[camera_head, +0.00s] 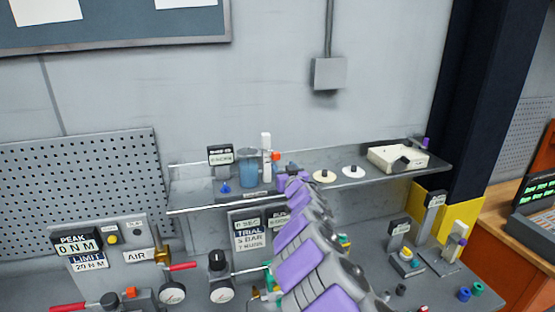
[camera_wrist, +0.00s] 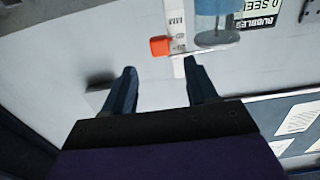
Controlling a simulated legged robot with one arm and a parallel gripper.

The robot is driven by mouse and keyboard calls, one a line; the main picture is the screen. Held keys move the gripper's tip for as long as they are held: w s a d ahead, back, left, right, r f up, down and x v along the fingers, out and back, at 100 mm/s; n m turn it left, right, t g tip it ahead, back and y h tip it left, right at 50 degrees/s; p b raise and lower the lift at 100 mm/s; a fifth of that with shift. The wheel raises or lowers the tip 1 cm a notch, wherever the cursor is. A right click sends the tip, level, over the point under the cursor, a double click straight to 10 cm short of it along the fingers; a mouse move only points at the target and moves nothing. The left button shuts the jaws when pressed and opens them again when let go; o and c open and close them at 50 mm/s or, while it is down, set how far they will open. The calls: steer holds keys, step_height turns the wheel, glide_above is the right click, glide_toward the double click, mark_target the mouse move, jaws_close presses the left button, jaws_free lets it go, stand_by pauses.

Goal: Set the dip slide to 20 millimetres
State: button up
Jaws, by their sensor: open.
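The dip slide is an orange block (camera_head: 276,156) on an upright white scale (camera_head: 266,142) beside a blue water jar (camera_head: 248,168) on the shelf. In the wrist view the orange block (camera_wrist: 160,46) shows against the white scale (camera_wrist: 176,20), which has "MM" lettering; its reading is too small to tell. The jar (camera_wrist: 213,25) is to the right there. My gripper (camera_wrist: 160,66) is open and empty. The orange block lies beyond the fingertips, within the gap between them as seen, apart from both. In the head view my purple arm reaches up to the shelf and hides the fingers.
A "bubbles" counter (camera_head: 221,156) stands left of the jar. Two round discs (camera_head: 339,174) and a cream box (camera_head: 397,158) sit to the right on the shelf (camera_head: 310,185). A rail (camera_head: 200,208) runs along its front edge. Gauges and valves stand below.

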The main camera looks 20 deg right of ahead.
mark_target(277, 157)
steer(key=shift+w, duration=1.85)
steer(key=shift+w+r, duration=0.1)
steer(key=shift+w, duration=0.55)
steer(key=shift+w+a, duration=0.1)
steer(key=shift+w, duration=1.25)
steer(key=shift+c, duration=0.3)
jaws_close()
